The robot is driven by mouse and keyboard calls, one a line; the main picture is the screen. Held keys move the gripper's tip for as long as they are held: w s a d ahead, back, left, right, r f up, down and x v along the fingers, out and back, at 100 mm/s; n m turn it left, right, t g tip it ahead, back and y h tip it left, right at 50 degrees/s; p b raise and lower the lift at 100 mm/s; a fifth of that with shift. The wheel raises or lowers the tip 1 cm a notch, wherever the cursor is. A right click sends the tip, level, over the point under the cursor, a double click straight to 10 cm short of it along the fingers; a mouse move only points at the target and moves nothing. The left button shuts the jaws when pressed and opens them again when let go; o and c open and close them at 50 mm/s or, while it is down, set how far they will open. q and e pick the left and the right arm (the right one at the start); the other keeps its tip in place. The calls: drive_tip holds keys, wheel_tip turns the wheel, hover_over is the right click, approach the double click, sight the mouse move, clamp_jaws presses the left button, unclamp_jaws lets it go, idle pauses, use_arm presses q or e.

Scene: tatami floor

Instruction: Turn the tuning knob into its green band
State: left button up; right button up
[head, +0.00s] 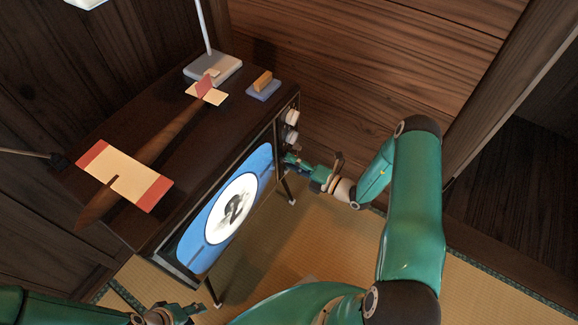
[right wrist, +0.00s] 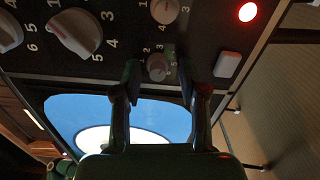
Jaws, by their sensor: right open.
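An old television (head: 140,225) stands with its lit screen facing front right. Two pale knobs (head: 292,117) show at the right end of its front. In the right wrist view the panel carries a large numbered knob (right wrist: 75,33), another at the left edge, a small knob (right wrist: 164,10) at the top and a small grey knob (right wrist: 157,67) below it. My right gripper (right wrist: 162,76) is open, its fingers on either side of that small grey knob; contact is unclear. My left gripper (head: 180,312) is low at the bottom left, away from the television.
A red lamp (right wrist: 248,12) glows on the panel above a white button (right wrist: 227,64). Tatami floor (head: 290,245) is open in front.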

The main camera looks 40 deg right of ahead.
drive_tip(key=v, duration=1.2)
drive_tip(key=shift+f, duration=0.1)
drive_tip(key=s+d+n+b, duration=0.15)
drive_tip(key=s+n, duration=0.25)
drive_tip(key=n, duration=0.7)
drive_tip(key=x, duration=1.6)
drive_tip(key=shift+w+b, duration=0.35)
drive_tip(key=shift+b, duration=0.05)
